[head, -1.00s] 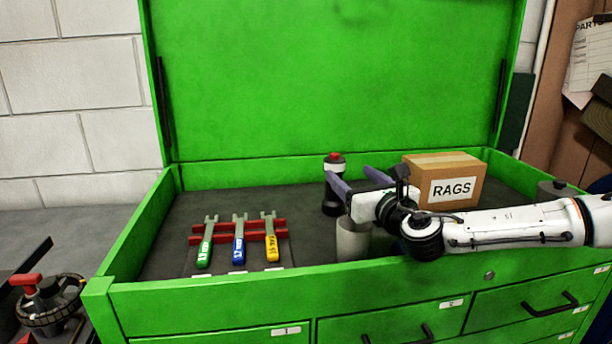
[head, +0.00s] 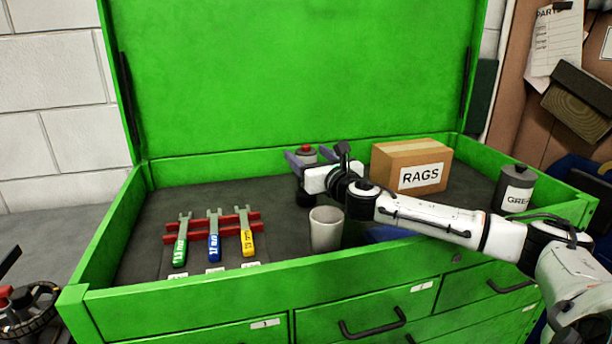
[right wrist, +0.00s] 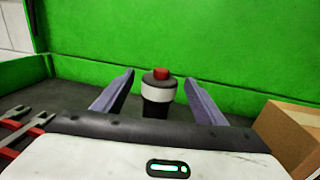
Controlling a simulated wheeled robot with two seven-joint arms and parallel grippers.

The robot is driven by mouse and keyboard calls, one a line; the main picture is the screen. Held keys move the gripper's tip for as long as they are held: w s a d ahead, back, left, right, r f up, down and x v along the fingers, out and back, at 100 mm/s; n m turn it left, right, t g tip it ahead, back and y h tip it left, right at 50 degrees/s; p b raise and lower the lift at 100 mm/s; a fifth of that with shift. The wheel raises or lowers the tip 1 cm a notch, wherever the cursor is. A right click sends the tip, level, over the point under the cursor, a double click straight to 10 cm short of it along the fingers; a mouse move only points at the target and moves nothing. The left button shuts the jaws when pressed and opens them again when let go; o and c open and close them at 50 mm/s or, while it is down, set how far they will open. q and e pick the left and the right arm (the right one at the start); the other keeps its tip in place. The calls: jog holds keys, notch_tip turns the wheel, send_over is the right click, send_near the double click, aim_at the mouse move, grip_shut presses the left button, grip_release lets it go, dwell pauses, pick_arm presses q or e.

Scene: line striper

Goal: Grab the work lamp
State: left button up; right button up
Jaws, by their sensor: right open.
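The work lamp is a dark upright cylinder with a pale band and a red top. It stands at the back of the green tool chest's top tray (head: 100,235). In the head view the lamp (head: 306,150) is partly hidden by my right gripper (head: 304,157). In the right wrist view the lamp (right wrist: 158,94) shows between the two open fingers of that gripper (right wrist: 159,78), with space on both sides. It appears a little beyond the fingers; contact is not visible. My left gripper is not in view.
A cardboard RAGS box (head: 420,150) stands right of the gripper. A grey cup (head: 326,232) stands in front, below my right arm. A grey canister (head: 515,190) is at the right. Several wrenches lie on a red rack (head: 228,219) at left. The green lid (head: 290,80) rises behind.

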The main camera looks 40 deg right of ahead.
jog(key=shift+x, duration=0.9)
grip_shut()
jog(key=shift+r, duration=0.1)
jog(key=shift+r, duration=0.1)
